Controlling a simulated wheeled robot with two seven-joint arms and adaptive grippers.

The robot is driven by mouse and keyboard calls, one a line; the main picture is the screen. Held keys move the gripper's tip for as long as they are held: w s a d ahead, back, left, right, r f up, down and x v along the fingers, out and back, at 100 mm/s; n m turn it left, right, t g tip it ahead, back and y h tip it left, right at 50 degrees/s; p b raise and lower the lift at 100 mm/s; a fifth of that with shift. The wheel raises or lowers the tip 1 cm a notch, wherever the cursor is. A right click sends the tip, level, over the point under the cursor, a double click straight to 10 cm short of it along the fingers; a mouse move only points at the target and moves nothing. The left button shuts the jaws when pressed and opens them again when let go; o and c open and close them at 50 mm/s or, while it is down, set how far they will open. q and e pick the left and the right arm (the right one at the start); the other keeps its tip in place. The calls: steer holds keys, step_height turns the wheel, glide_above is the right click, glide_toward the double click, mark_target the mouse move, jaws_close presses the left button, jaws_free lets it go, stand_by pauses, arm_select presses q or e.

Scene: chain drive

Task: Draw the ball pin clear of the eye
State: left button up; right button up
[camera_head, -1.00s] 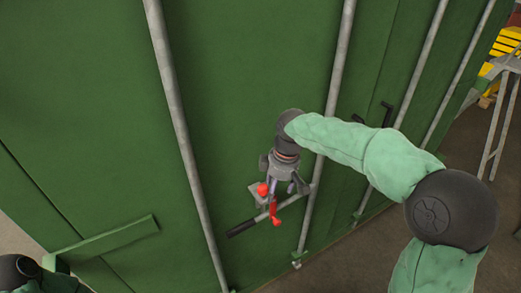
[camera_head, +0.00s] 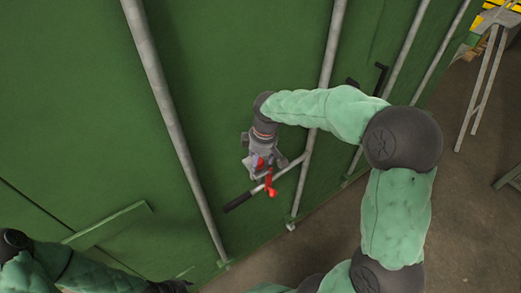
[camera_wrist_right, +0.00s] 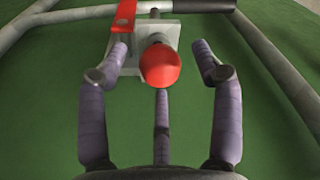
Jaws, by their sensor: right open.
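The ball pin's red ball (camera_wrist_right: 160,66) is in the middle of the right wrist view, in front of a pale grey bracket plate (camera_wrist_right: 178,38). The right gripper (camera_wrist_right: 160,50) is open. Its fingers stand to either side of the ball with a gap on each side, and a further finger is below. The pin's shank and the eye are hidden behind the ball. My left arm enters at the lower left; its dark end (camera_head: 168,286) is cut off by the frame edge.
A red catch (camera_head: 270,183) hangs beside the ball, over a lever with a black grip (camera_head: 240,202). Grey vertical bars (camera_head: 325,70) run up the green container wall (camera_head: 230,60). A green ledge (camera_head: 108,225) juts out lower left. A trestle (camera_head: 485,80) stands far right.

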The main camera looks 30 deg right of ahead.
steer(key=shift+w+a+f, duration=0.1)
steer(key=shift+w+f, duration=0.05)
steer(key=shift+f, duration=0.9)
jaws_close()
step_height(320, 180, up, 15)
steer(key=p, duration=1)
stand_by(1.5)
steer(key=shift+r, duration=0.1)
